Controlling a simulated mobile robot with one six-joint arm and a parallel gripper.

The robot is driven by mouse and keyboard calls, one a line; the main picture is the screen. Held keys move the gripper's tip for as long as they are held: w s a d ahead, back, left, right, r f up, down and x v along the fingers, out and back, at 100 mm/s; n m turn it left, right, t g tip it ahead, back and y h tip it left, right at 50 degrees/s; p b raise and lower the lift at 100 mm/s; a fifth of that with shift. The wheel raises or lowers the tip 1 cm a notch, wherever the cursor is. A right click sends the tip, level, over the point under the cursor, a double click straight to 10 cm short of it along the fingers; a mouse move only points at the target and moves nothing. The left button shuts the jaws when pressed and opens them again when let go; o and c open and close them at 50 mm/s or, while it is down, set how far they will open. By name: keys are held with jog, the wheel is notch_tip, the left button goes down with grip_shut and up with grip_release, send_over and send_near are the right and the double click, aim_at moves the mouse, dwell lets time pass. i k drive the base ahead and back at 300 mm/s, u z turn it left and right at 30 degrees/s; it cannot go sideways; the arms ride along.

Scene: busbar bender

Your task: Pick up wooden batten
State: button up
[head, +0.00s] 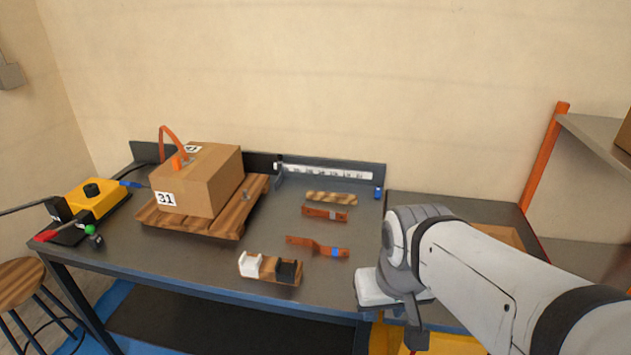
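A light wooden strip with darker bands (331,198), which looks like the wooden batten, lies at the back of the grey workbench (205,262), just behind a copper-brown bar. It appears free of other things. My gripper (415,325) is at the lower right, by the bench's front edge, to the right of and nearer than the strip, well apart from it. Only a dark part below my wrist shows, so its fingers cannot be made out clearly. I see nothing held there.
Two copper-brown bars (325,214) (318,248) lie in front of the strip. A wooden block with white and black holders (270,268) is near the front edge. A cardboard box (198,180) sits on a wooden pallet (240,222) to the left. A shelf (598,135) stands right.

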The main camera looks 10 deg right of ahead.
aim_at(317, 195)
jog(key=z, duration=0.35)
jog(key=k, duration=0.15)
jog(key=z, duration=2.9)
jog(key=k, duration=1.65)
jog(key=u, duration=2.25)
jog(key=i, duration=0.85)
